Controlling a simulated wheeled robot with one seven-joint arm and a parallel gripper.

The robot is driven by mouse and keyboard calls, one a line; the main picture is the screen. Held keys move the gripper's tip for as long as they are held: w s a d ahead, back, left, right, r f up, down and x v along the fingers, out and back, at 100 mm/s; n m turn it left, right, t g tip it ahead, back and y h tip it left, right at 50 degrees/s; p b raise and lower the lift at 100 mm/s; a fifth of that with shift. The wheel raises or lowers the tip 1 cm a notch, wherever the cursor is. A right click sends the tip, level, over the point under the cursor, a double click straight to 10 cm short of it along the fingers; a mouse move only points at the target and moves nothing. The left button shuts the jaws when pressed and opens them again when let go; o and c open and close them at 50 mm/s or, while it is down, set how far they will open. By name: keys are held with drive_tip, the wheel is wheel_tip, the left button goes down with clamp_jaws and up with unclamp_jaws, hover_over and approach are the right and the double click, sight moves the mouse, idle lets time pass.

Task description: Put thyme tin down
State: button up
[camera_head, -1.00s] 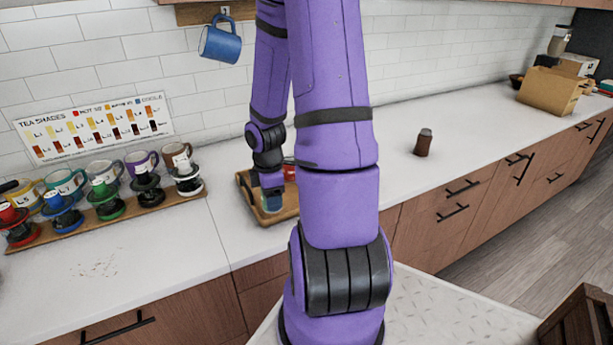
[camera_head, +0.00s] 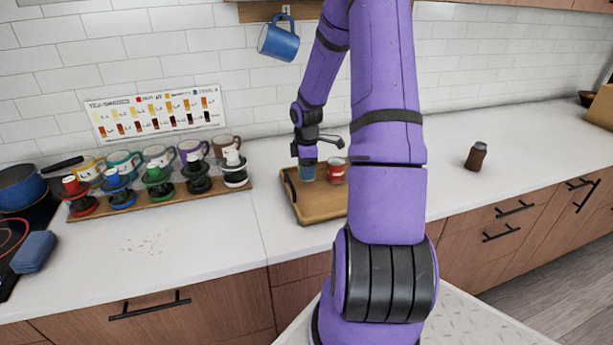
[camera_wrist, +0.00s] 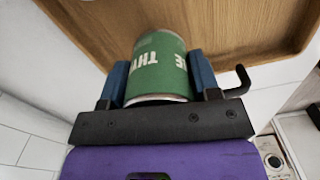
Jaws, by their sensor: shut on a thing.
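The thyme tin (camera_wrist: 160,68) is green with a pale rim and white lettering that reads upside down in the wrist view. My gripper (camera_wrist: 158,82) is shut on it, with a blue finger on each side. In the head view, my gripper (camera_head: 307,172) is at the back part of the wooden tray (camera_head: 318,208), just left of a red tin (camera_head: 337,171). I cannot tell there whether the thyme tin touches the tray. My arm hides the tray's right side.
Left of the tray stands a wooden rack (camera_head: 150,205) with mugs and coloured drippers. A brown jar (camera_head: 476,156) stands on the counter to the right. A blue mug (camera_head: 279,41) hangs on the wall above. The front of the tray is clear.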

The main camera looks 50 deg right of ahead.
drive_tip(key=shift+f, duration=1.6)
drive_tip(key=shift+f, duration=0.1)
drive_tip(key=o, duration=0.9)
drive_tip(key=shift+o, duration=0.2)
